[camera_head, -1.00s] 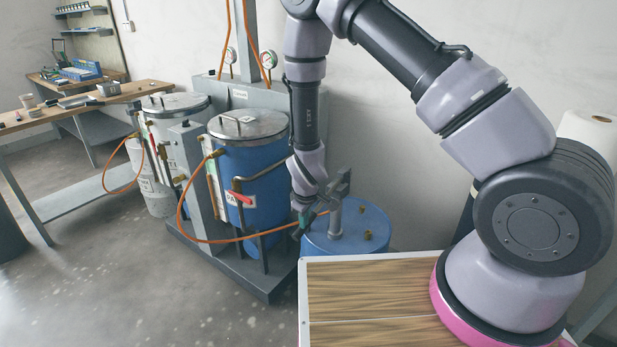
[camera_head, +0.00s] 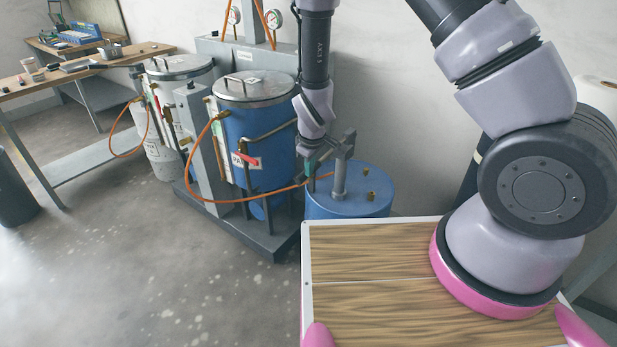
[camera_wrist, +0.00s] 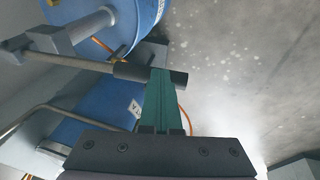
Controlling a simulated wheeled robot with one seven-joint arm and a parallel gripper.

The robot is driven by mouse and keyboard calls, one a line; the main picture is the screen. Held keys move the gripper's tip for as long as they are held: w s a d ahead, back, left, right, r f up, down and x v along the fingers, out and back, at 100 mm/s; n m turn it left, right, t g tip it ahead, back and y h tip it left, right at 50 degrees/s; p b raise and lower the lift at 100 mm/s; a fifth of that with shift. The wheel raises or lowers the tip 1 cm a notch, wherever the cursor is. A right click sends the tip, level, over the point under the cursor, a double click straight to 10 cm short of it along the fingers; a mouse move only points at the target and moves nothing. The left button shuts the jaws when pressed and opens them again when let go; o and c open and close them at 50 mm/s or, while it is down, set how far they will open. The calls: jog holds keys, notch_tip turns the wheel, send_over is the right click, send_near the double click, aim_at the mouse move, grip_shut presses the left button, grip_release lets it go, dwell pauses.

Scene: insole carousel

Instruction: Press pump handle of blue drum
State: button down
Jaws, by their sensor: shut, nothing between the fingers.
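The low blue drum (camera_head: 376,204) stands behind my wood-topped base in the head view, with a grey pump (camera_head: 340,178) upright on its lid. The pump handle slants down and left from the pump's top. In the wrist view the handle's rod (camera_wrist: 75,62) ends in a dark grip (camera_wrist: 128,71). My gripper (camera_wrist: 162,72) is shut and empty, its green fingertips overlapping the dark grip. Whether they touch it I cannot tell. In the head view my gripper (camera_head: 311,168) is beside the pump, on its left. The drum also shows in the wrist view (camera_wrist: 140,20).
A taller blue tank (camera_head: 262,135) with a metal lid and a white tank (camera_head: 160,130) stand on a grey stand left of the drum. An orange hose (camera_head: 215,200) loops in front. A workbench (camera_head: 90,72) is at the left. Floor at front left is clear.

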jog(key=v, duration=0.8)
jog(key=shift+s+a, duration=0.2)
jog(key=shift+s, duration=0.05)
jog(key=d+r+m+t+y, duration=0.1)
jog(key=d+r+m, duration=0.4)
jog(key=r, duration=0.7)
jog(key=d+r+m+y, duration=0.1)
jog(key=d+r+m, duration=0.35)
jog(key=r, duration=0.75)
jog(key=s+d+r+m+t, duration=0.2)
jog(key=s+d+r+m, duration=0.3)
jog(key=s+d+r, duration=0.7)
jog(key=s+r, duration=0.1)
jog(key=s, duration=0.2)
jog(key=shift+d+t, duration=0.35)
jog(key=shift+t, duration=0.05)
jog(key=shift+w, duration=0.1)
